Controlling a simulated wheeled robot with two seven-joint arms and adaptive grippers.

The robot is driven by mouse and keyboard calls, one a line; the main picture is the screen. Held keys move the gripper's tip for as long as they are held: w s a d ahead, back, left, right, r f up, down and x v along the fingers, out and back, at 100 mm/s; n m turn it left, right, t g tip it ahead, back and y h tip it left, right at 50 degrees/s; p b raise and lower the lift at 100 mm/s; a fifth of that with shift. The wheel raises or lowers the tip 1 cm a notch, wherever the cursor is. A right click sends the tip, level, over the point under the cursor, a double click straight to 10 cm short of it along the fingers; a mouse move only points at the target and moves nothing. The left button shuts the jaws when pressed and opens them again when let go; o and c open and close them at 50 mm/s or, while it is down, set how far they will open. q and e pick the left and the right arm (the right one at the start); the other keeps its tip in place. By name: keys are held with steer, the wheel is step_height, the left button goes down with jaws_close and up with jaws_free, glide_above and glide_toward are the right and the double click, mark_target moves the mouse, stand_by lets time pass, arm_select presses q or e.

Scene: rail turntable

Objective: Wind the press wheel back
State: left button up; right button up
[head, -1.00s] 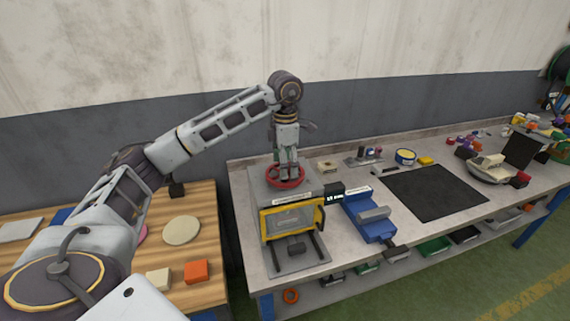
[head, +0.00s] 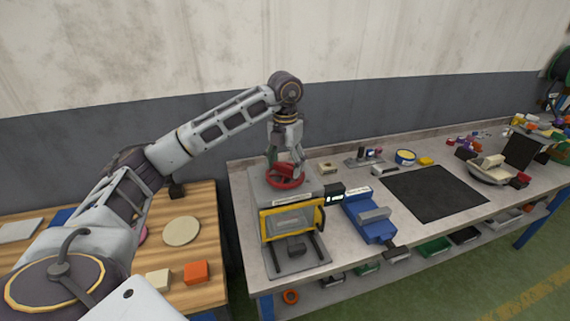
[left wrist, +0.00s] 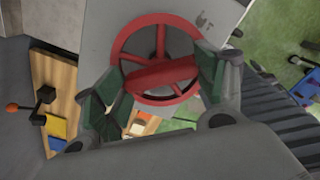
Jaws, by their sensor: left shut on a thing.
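The red press wheel (head: 287,181) lies flat on top of the grey press (head: 262,188), which has a yellow-framed front. In the left wrist view the wheel (left wrist: 157,45) shows its rim, spokes and a thick red crossbar (left wrist: 160,74). My left gripper (head: 286,168) points straight down over the wheel. In the left wrist view its two green-padded fingers (left wrist: 159,84) stand on either side of the crossbar, shut on the wheel. The fingers hide parts of the rim. My right gripper is not in view.
A blue vise (head: 370,220) stands right of the press, beside a black mat (head: 435,192). A wooden table (head: 200,230) with an orange block (head: 196,271) and a round disc (head: 181,231) is at the left. A wall is behind the bench.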

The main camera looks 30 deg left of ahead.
mark_target(285, 165)
arm_select(q)
steer(key=n, duration=0.4)
steer(key=shift+r+n, duration=0.15)
steer(key=shift+n, duration=2.25)
steer(key=o, duration=1)
step_height(285, 165, up, 12)
stand_by(0.7)
